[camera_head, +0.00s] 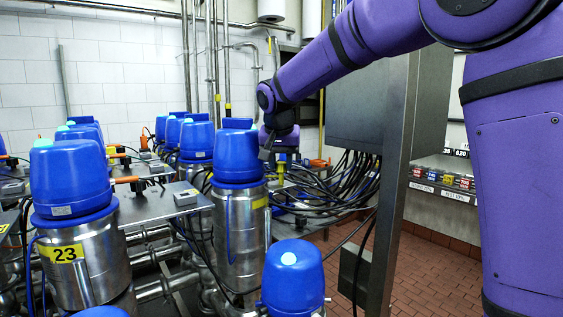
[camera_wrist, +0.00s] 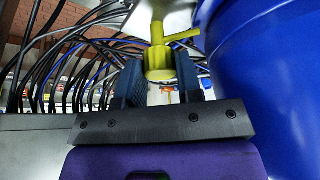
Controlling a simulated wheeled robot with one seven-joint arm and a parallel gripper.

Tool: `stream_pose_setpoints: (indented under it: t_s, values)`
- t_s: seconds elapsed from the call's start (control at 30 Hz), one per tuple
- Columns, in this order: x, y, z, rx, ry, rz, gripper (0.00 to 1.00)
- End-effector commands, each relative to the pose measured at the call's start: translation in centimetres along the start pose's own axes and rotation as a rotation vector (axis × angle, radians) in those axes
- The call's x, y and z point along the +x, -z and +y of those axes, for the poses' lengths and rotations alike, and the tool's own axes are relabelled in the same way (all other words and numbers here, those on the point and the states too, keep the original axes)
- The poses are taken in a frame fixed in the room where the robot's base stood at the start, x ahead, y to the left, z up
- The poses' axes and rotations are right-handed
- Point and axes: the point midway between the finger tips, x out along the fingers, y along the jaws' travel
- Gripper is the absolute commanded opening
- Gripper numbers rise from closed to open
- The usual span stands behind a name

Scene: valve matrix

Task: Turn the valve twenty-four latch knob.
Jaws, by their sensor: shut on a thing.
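A yellow latch knob (camera_wrist: 159,62) with a short side bar shows at the top middle of the wrist view. My gripper (camera_wrist: 159,80) is shut on it, one dark finger on each side. A large blue valve cap (camera_wrist: 270,70) stands close to the right of my gripper. In the head view my arm reaches to the right side of a blue-capped steel valve (camera_head: 238,155). A yellow label shows at this valve's edge, but its number cannot be read. My fingertips are hard to make out in the head view.
A valve labelled 23 (camera_head: 75,185) stands at the left, with more blue-capped valves behind. Another blue cap (camera_head: 292,278) is at the front. Black cables (camera_head: 345,185) hang behind my gripper. A grey post (camera_head: 388,180) stands right of it. Tiled floor is free farther right.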

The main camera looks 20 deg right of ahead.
Motion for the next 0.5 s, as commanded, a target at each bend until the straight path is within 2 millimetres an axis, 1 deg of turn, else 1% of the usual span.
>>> stream_pose_setpoints:
  t_s: [0.2, 0.5]
  values:
    - [-0.08, 0.04, -0.11, 0.096, -0.039, 0.001, 0.10]
    - [-0.07, 0.06, -0.12, 0.151, -0.061, 0.001, 0.10]
